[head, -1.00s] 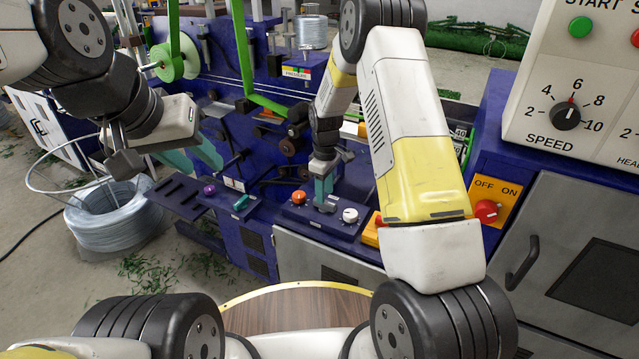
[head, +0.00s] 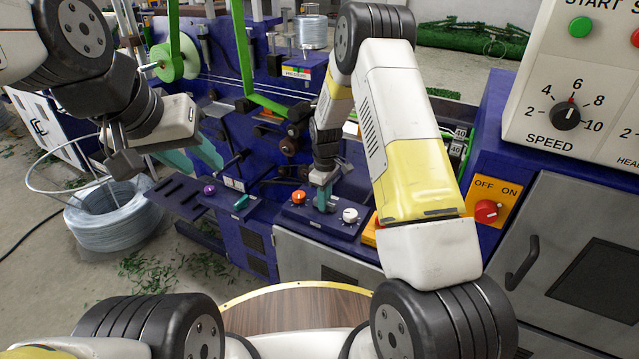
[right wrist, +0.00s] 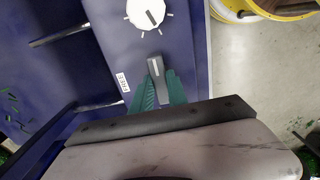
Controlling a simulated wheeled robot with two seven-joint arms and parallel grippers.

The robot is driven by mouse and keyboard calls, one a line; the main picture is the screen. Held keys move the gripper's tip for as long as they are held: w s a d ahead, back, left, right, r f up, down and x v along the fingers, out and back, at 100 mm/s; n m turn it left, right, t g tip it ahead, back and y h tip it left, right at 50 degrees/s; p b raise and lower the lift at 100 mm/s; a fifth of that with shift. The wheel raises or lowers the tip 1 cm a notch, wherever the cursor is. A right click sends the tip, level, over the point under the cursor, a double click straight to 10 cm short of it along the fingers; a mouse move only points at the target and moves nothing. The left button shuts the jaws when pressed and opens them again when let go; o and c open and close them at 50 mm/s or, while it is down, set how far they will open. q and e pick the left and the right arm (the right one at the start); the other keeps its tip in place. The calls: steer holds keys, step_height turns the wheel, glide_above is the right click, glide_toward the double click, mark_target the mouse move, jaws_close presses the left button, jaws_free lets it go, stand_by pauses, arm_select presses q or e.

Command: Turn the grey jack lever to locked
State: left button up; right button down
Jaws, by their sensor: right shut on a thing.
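The grey jack lever (right wrist: 155,68) sits on a blue panel (right wrist: 186,61). It lies between the teal fingertips of my right gripper (right wrist: 158,88), which is shut on it. In the head view my right gripper (head: 322,192) reaches down onto the panel, between an orange knob (head: 299,198) and a white knob (head: 350,215). The lever is mostly hidden there by the fingers. A small white label (right wrist: 122,82) is beside the lever; its text is too small to read surely. My left gripper (head: 196,160) hangs with its teal fingers apart, away from the panel.
A purple knob (head: 209,190) and a teal lever (head: 241,202) are on the panel to the left. A red OFF/ON switch (head: 486,211) is to the right. A wire coil (head: 105,225) stands on the floor at left. Green straps hang behind.

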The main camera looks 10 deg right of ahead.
steer(key=shift+m, duration=0.3)
steer(key=m, duration=0.3)
steer(key=shift+m, duration=0.3)
steer(key=m, duration=0.4)
steer(key=shift+m, duration=0.3)
steer(key=m, duration=0.4)
steer(key=shift+m, duration=2.5)
steer(key=c, duration=1.3)
jaws_free()
